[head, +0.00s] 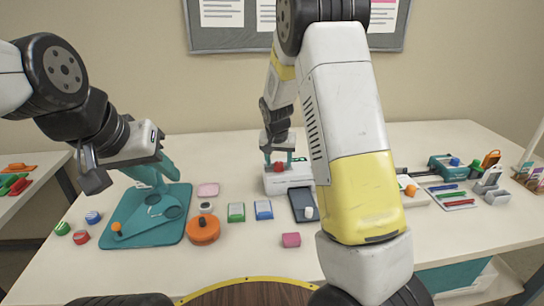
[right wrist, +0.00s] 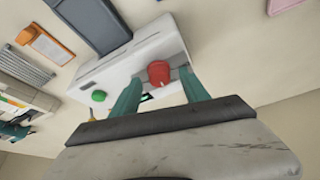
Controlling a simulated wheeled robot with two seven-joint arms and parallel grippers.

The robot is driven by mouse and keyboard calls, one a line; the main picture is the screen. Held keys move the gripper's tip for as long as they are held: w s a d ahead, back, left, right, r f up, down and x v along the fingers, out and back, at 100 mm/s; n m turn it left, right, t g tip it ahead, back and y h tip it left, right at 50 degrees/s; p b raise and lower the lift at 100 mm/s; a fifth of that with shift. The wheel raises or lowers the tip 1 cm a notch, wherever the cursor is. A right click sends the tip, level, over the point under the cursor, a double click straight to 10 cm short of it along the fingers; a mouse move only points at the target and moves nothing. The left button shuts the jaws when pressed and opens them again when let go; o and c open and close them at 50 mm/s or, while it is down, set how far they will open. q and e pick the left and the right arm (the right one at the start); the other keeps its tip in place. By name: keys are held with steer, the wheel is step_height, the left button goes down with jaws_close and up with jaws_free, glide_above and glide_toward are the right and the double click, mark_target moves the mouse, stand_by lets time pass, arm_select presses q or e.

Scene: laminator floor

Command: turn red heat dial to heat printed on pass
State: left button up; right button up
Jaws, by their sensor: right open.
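The red heat dial (head: 279,167) sits on the white laminator (head: 272,186) at the back middle of the table. In the right wrist view the red dial (right wrist: 159,72) stands on the white laminator body (right wrist: 120,65), near the tips of my teal fingers. My right gripper (head: 278,157) is open over the dial, with a finger on either side; it also shows in the right wrist view (right wrist: 160,84). Contact with the dial cannot be told. My left gripper (head: 152,174) is above the teal board at left; its opening is unclear. I cannot make out a printed heat on any pass.
A teal board (head: 131,240) with a teal tool lies at left. An orange round object (head: 203,230), green block (head: 236,212), blue block (head: 263,210) and dark tray (head: 302,203) are on the table. My right arm hides part of the middle. A green button (right wrist: 99,95) is on the laminator.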

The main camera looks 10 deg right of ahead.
steer(key=v, duration=0.7)
steer(key=shift+s, duration=0.15)
steer(key=s+r+n+y, duration=0.1)
steer(key=s+r, duration=0.3)
steer(key=s, duration=0.6)
steer(key=s+d+r+n+t+y, duration=0.1)
steer(key=s+r, duration=0.4)
steer(key=s, duration=0.5)
steer(key=s+r+n+t+y, duration=0.1)
steer(key=s+r, duration=0.3)
steer(key=s, duration=0.6)
steer(key=shift+d+r+n, duration=0.3)
steer(key=shift+r, duration=0.05)
